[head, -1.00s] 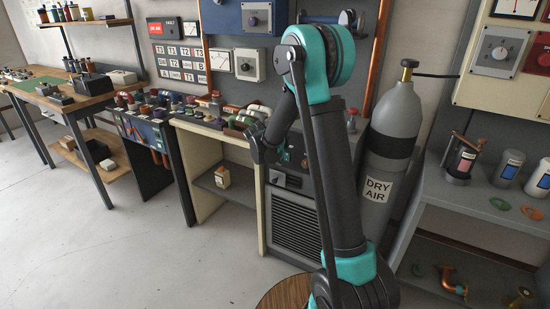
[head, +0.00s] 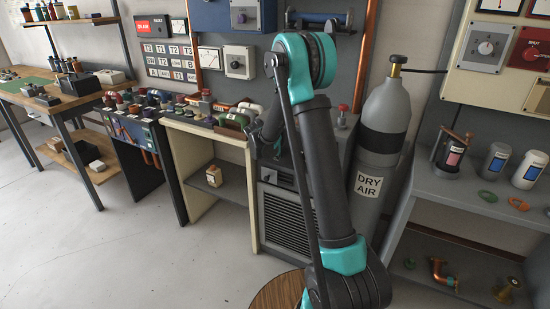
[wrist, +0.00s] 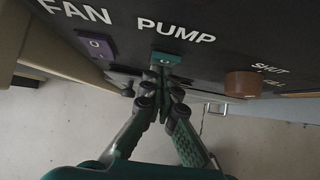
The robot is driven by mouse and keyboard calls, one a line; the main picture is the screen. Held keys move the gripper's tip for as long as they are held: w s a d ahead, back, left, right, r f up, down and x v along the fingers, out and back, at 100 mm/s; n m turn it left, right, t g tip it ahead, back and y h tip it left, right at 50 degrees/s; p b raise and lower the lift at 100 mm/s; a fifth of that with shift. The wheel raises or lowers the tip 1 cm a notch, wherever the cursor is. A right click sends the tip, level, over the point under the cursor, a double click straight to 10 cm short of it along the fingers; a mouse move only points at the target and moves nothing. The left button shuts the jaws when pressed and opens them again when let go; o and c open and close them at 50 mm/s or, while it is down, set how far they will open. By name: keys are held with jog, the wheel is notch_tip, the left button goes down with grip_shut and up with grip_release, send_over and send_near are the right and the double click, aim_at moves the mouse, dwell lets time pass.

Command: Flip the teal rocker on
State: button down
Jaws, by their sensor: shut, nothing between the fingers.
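The teal rocker (wrist: 166,58) is in the wrist view on a dark panel, below the word PUMP. A light round mark shows on its face; its tilt is hard to judge. My gripper (wrist: 160,78) is shut and empty, its fingertips right at the lower edge of the rocker and partly covering it. I cannot tell whether they touch. In the head view the rocker does not show, and my arm covers most of the panel above the grey louvred cabinet (head: 286,222).
A purple rocker (wrist: 97,45) under FAN sits left of the teal one. A brown knob (wrist: 242,83) near SHUT sits to the right. In the head view a grey DRY AIR cylinder (head: 383,130) stands close right of my arm. Open floor (head: 150,250) lies at left.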

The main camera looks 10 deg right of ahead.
jog(key=shift+r, duration=0.15)
jog(key=shift+r, duration=0.7)
jog(key=s+a+f+v, duration=0.1)
jog(key=v, duration=1.2)
jog(key=shift+s+a+f, duration=0.25)
jog(key=shift+s+f, duration=0.15)
jog(key=shift+f, duration=0.05)
